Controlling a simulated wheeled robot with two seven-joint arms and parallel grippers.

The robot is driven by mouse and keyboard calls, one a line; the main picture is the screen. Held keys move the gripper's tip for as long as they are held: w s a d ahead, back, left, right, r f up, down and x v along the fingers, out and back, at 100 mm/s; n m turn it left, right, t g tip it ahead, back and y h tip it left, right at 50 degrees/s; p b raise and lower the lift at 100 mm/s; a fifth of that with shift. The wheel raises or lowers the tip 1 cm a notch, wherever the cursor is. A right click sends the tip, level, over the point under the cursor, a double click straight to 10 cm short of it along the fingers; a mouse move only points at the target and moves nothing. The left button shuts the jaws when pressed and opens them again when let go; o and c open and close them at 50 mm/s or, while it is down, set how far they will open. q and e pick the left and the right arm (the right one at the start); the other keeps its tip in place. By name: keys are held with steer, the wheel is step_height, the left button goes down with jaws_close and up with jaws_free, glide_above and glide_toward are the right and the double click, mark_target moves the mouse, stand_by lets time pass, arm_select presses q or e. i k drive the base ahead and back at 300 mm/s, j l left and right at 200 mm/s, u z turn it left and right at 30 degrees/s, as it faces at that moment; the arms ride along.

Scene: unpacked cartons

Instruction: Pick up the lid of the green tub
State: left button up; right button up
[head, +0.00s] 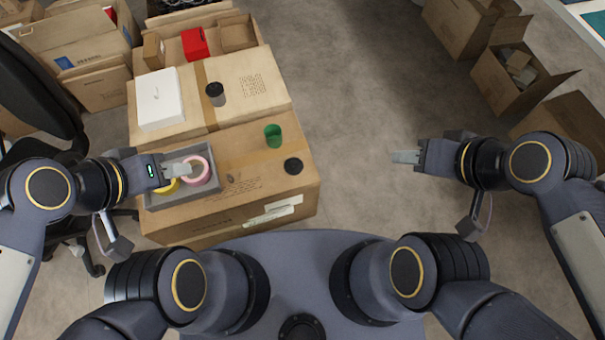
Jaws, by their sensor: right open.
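A small green tub (273,138) stands uncovered on the near carton (230,160), towards its right side. A round black lid (293,166) lies flat on the same carton, just in front and to the right of the tub, apart from it. My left gripper (184,169) is over the grey tray to the left of the lid; whether its fingers are open or shut does not show. My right gripper (405,157) is open and empty over the floor, well to the right of the lid and carton.
The grey tray (149,200) holds a pink tape roll (197,171) and a yellow one (166,187). Behind, a black-topped jar (215,93) and a white box (160,98) sit on another carton. Open cartons (507,82) stand far right. The floor between is clear.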

mark_target(293, 165)
steer(key=i+l+u, duration=0.2)
steer(key=l, duration=0.45)
steer(key=i+l+u, duration=0.2)
steer(key=l, duration=0.4)
steer(key=l+u, duration=0.25)
steer(key=l, duration=0.4)
